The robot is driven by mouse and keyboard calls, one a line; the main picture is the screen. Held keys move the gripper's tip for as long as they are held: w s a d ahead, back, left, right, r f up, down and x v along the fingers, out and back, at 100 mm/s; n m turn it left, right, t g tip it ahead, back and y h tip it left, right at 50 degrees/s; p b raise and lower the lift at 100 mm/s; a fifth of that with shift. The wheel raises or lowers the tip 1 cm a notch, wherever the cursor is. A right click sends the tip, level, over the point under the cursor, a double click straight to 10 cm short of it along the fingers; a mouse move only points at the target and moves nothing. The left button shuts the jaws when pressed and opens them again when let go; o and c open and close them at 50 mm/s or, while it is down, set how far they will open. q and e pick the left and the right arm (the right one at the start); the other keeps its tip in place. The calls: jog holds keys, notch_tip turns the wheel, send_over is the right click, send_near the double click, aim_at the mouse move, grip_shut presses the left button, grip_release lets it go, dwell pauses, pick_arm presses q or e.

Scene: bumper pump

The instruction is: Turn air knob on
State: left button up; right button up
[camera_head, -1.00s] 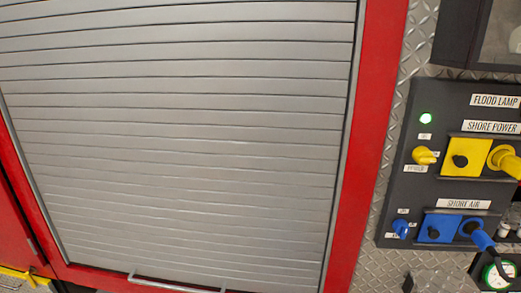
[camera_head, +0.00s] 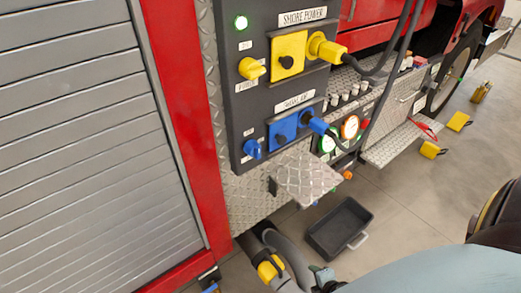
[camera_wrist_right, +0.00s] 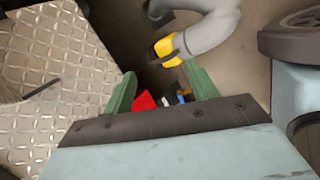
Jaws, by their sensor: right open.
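The blue air knob (camera_head: 252,149) is on the dark control panel (camera_head: 238,110), left of the blue shore air socket (camera_head: 284,130). It also sits below the yellow knob (camera_head: 251,68). My right gripper (camera_head: 322,277) is at the bottom of the head view, below and to the right of the air knob and well apart from it. In the right wrist view my right gripper (camera_wrist_right: 160,92) shows two green fingers spread apart with nothing held between them. The air knob does not show in that view. My left gripper is not in view.
A diamond-plate step (camera_head: 306,178) juts out below the panel. A black tray (camera_head: 340,228) lies on the floor. A grey pipe with a yellow band (camera_head: 268,268) stands near my right gripper. A cable hangs from the yellow plug (camera_head: 325,47). A roller shutter (camera_head: 80,140) fills the left.

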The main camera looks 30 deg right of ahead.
jog(key=w+r+n+t, duration=0.4)
jog(key=w+r+n, duration=0.35)
jog(key=r, duration=0.45)
jog(key=n+t+y, duration=0.2)
jog(key=n+t, duration=0.5)
jog(key=n, duration=0.4)
send_near(259, 153)
jog(key=w+p, duration=0.3)
jog(key=w, duration=0.5)
jog(key=shift+w+r, duration=0.2)
jog(key=shift+w, duration=0.9)
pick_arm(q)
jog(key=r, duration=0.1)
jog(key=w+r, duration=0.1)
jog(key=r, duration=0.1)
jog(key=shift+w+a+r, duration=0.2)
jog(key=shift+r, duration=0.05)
pick_arm(e)
jog(key=c, duration=1)
